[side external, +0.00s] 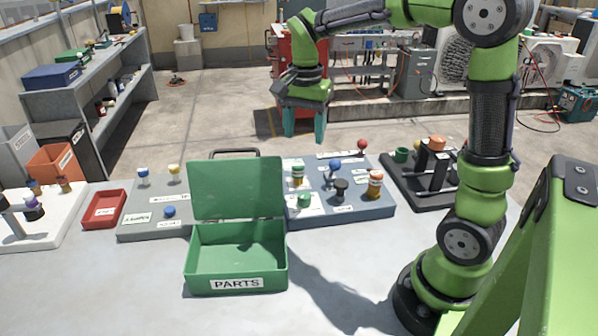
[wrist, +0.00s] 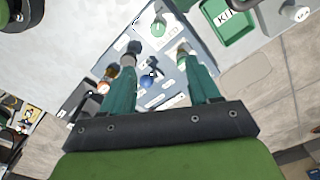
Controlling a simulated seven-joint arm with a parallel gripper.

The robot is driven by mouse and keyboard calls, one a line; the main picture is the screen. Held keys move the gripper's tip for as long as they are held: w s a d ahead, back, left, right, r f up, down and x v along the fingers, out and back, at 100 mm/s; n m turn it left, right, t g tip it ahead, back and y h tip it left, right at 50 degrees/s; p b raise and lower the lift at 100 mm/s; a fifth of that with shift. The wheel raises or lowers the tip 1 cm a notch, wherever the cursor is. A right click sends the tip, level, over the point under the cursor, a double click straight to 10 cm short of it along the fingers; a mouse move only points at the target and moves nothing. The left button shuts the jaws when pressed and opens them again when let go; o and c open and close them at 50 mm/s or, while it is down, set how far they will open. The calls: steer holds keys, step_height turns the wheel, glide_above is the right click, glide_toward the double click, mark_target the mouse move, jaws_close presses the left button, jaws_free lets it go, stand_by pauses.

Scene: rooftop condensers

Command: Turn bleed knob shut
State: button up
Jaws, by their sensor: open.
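The grey panel (side external: 357,213) carries several knobs: a green knob (side external: 304,201), a black knob (side external: 341,187), a blue knob (side external: 335,166), an orange-and-white knob (side external: 375,183) and a small red ball knob (side external: 362,146). My gripper (side external: 304,135) is open and empty, pointing down above the panel's back edge. In the wrist view, its teal fingers (wrist: 158,66) stand apart with the panel and knobs beyond them; the fingers hide part of the panel.
An open green PARTS box (side external: 236,260) stands in front, its raised lid beside the panel. A black fixture (side external: 437,190) with orange and green tops is at right. Another grey panel (side external: 150,229) and a red tray (side external: 104,210) are at left.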

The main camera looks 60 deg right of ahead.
mark_target(304, 195)
step_height(304, 195, down, 17)
steer(key=shift+s+a, duration=0.1)
stand_by(0.4)
steer(key=shift+c, duration=0.2)
steer(key=c, duration=1)
